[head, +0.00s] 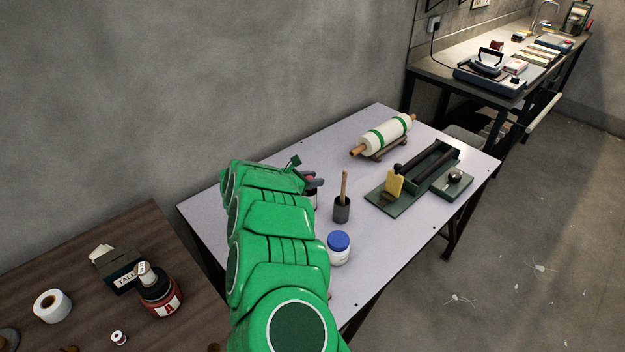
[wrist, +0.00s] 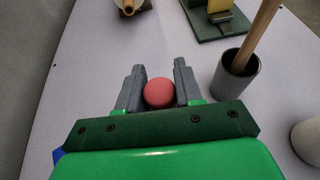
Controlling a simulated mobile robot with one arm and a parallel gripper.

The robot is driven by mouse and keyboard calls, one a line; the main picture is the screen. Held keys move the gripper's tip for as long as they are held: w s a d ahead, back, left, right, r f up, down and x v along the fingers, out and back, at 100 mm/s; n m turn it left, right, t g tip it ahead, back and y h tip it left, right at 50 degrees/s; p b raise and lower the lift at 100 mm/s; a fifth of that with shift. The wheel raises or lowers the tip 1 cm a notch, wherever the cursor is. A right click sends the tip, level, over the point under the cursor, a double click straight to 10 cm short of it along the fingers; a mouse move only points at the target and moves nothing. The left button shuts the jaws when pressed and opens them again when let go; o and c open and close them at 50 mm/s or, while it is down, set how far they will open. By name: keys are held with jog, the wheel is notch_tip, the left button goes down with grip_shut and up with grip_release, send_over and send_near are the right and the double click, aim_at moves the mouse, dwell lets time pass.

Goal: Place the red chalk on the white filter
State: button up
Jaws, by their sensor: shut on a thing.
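The red chalk (wrist: 159,93) shows as a rounded red end between the two grey fingers of my gripper (wrist: 157,76) in the wrist view. The gripper is shut on it, above the pale table (head: 370,250). I cannot clearly identify the white filter. A white roll with green bands (head: 386,134) lies on a small stand at the back of the table, apart from the gripper.
A dark cup with a wooden stick (head: 342,210) stands close right of the gripper. A white jar with a blue lid (head: 339,249) is nearer. A green press-like device (head: 420,178) is at the right. A brown table (head: 75,250) with a bottle and box stands at left.

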jog(key=o, duration=1)
jog(key=shift+f, duration=0.1)
